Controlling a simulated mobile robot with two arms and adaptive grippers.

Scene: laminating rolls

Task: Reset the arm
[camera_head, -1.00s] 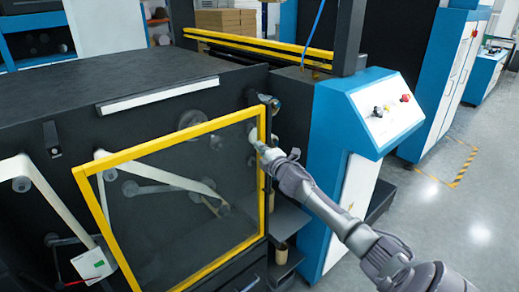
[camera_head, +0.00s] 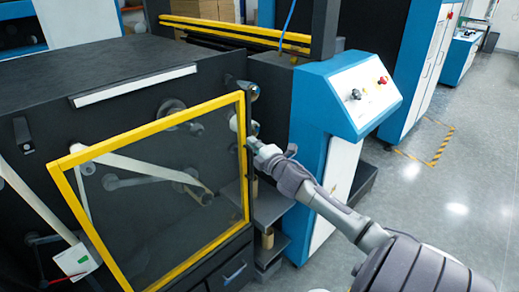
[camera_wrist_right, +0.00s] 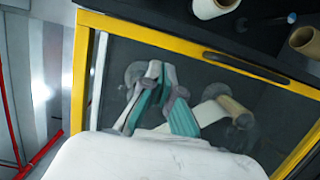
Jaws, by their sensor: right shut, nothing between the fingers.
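The machine's clear door with a yellow frame (camera_head: 150,130) stands on the front of the black machine. I cannot tell whether it is fully closed. My right gripper (camera_head: 252,143) is just right of the frame's right edge in the head view; whether it touches is unclear. In the right wrist view my right gripper (camera_wrist_right: 156,70) shows its grey and teal fingers in front of the clear panel, shut and empty. The yellow frame (camera_wrist_right: 82,75) also shows there. My left gripper is not in view.
A blue and white control console (camera_head: 340,100) stands right of the door, close to my right arm. Open grey floor (camera_head: 460,200) lies at the right.

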